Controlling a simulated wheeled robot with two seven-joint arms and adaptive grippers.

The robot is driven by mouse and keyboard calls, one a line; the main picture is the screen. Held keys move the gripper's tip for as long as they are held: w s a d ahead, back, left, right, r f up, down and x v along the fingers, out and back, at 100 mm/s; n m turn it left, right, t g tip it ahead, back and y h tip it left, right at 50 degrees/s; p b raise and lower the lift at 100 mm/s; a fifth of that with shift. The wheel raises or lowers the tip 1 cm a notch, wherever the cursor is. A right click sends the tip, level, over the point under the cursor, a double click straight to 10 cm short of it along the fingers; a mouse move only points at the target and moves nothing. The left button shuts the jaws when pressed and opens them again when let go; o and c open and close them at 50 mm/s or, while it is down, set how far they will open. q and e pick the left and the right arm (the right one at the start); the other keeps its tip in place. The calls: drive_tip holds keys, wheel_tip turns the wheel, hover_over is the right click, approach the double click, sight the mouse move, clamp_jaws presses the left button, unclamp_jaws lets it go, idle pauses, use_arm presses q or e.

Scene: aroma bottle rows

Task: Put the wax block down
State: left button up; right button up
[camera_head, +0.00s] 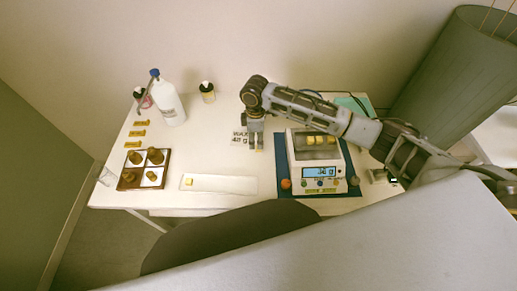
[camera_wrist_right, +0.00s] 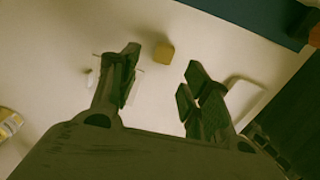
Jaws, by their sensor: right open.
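The wax block (camera_wrist_right: 163,52) is a small yellow cube on the white table in the right wrist view. My right gripper (camera_wrist_right: 163,66) is open, with one finger on each side of the block's line and the block just beyond the fingertips, apart from them. My left gripper is not in view.
The scale stands on a blue mat (camera_head: 284,187). A white strip (camera_head: 225,184) with a small yellow piece lies in front. The table's middle left is clear.

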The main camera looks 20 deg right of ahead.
sight(256, 147)
drive_tip(key=shift+f, duration=0.15)
drive_tip(key=shift+s+f, duration=0.15)
drive_tip(key=shift+f, duration=2.3)
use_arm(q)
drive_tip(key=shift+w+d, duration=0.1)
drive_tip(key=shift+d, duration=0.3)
use_arm(e)
drive_tip(key=c, duration=0.6)
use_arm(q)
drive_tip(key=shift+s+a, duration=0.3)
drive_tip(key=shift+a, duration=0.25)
use_arm(e)
drive_tip(key=shift+c, duration=1.2)
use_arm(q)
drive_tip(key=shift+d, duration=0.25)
use_arm(e)
drive_tip(key=shift+r, duration=0.15)
